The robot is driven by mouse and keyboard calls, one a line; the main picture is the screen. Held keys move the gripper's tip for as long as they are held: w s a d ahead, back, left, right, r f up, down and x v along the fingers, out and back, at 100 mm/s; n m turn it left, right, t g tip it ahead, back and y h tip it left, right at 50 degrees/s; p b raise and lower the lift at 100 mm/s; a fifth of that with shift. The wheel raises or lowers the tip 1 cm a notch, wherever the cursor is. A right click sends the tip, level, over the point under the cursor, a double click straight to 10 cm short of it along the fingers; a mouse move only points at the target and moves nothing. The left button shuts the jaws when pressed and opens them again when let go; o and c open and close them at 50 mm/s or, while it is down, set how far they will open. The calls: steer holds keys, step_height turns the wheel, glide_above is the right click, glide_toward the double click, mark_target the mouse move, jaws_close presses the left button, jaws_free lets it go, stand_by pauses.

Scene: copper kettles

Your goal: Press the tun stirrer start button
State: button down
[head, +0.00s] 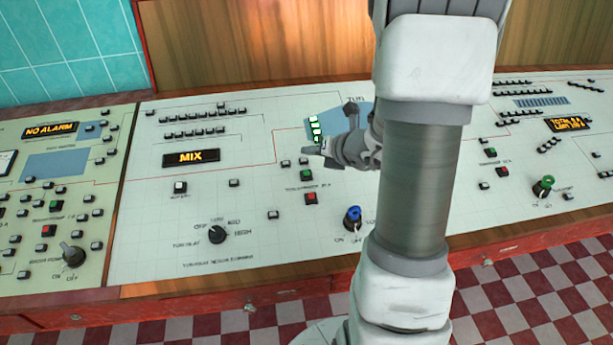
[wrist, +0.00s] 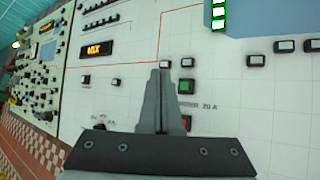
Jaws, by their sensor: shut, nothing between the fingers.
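A green button (head: 305,175) sits on the sloping cream panel, with a red button (head: 310,198) just below it. A label beside them is too small to read fully; in the wrist view it ends in "20 A". My gripper (head: 308,151) is shut and empty, above the green button in the head view. In the wrist view the closed fingertips (wrist: 160,72) lie just left of the green button (wrist: 186,87), and the red button (wrist: 186,122) is partly hidden behind the fingers. I cannot tell whether the fingertips touch the panel.
An orange MIX display (head: 191,157) and a black rotary knob (head: 217,234) are to the left. A blue knob (head: 352,216) is lower right of the buttons. Lit indicators (head: 315,128) stand above. My arm hides part of the panel's middle.

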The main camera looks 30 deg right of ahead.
mark_target(302, 170)
steer(key=f+b, duration=0.2)
steer(key=f, duration=0.1)
steer(key=w+f+b, duration=0.1)
steer(key=f+b, duration=0.2)
steer(key=shift+w+d+f, duration=0.15)
steer(key=shift+d+f, duration=0.05)
steer(key=shift+f, duration=0.1)
steer(key=shift+f, duration=0.1)
stand_by(1.6)
steer(key=shift+f+b, duration=0.3)
steer(key=shift+b, duration=0.05)
steer(key=shift+w+f+b, duration=0.1)
steer(key=shift+f+b, duration=0.25)
stand_by(0.4)
steer(key=shift+r, duration=0.15)
stand_by(0.3)
steer(key=shift+r+p, duration=0.6)
steer(key=r+p, duration=0.2)
steer(key=s+r+p, duration=0.1)
steer(key=r+p, duration=0.1)
steer(key=r, duration=0.1)
steer(key=shift+s+a, duration=0.1)
steer(key=shift+a, duration=0.05)
